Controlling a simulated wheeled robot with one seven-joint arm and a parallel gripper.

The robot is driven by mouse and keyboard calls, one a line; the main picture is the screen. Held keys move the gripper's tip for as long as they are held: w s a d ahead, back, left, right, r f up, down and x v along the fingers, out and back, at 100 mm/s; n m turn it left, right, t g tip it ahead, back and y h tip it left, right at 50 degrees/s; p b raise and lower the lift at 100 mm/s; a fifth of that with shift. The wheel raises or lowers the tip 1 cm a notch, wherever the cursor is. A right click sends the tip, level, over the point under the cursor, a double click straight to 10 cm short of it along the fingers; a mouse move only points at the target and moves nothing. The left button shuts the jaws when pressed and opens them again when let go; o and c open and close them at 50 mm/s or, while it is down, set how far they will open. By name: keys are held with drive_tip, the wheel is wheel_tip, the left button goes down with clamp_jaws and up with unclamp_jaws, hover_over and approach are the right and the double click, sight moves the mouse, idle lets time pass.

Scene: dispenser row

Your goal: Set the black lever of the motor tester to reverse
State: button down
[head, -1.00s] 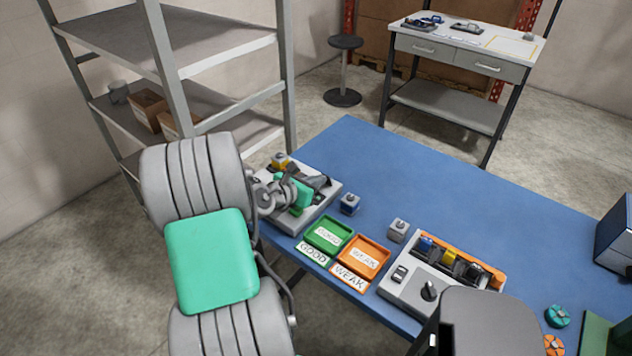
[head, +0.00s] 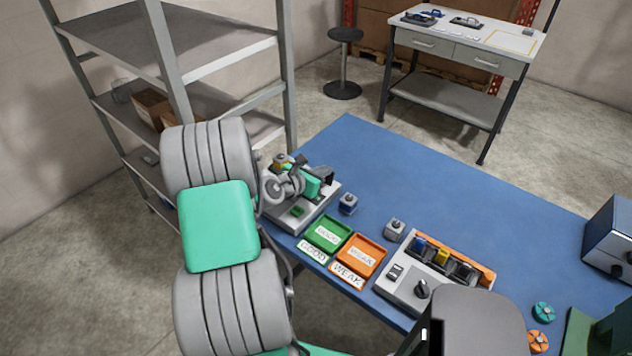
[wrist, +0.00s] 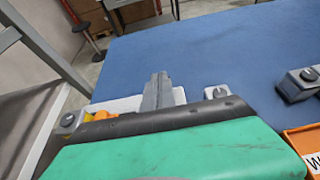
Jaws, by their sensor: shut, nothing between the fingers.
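I cannot tell whether the fingers touch anything.
Green GOOD (head: 328,234) and orange WEAK (head: 361,255) trays lie in front. A grey unit (head: 405,290) with a black knob and coloured slots is farther right. The table's back middle is clear.

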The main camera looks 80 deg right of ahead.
drive_tip(key=shift+r+p, duration=0.85)
drive_tip(key=shift+p, duration=0.05)
drive_tip(key=w+a+r+p, duration=0.1)
drive_tip(key=w+a+r, duration=0.2)
drive_tip(key=a+r, duration=0.4)
wheel_tip(320, 180, up, 4)
drive_tip(key=shift+f, duration=0.2)
